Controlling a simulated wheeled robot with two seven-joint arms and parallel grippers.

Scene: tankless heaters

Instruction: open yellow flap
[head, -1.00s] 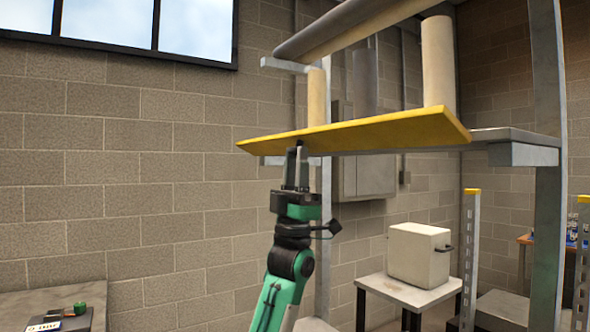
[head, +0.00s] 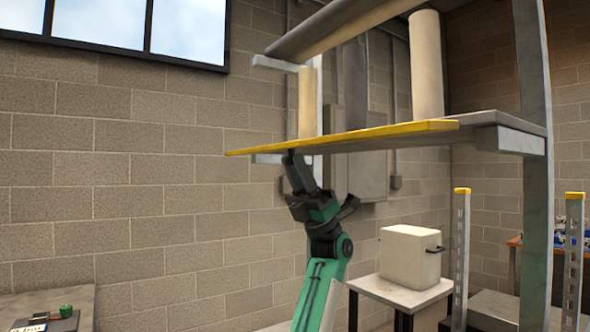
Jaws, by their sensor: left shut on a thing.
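The yellow flap (head: 350,137) is a long thin panel along the front of the raised shelf. It is seen nearly edge-on and lies close to level with the shelf board. My left gripper (head: 291,158) reaches up from below and is shut on the flap's lower edge, left of its middle. The fingertips are partly hidden against the flap. My right gripper is not in view.
The grey shelf (head: 490,120) carries upright cream rolls (head: 427,65), with a dark roll lying above. A white box (head: 410,254) sits on a small table (head: 395,291) below. A grey post (head: 534,200) stands at the right.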

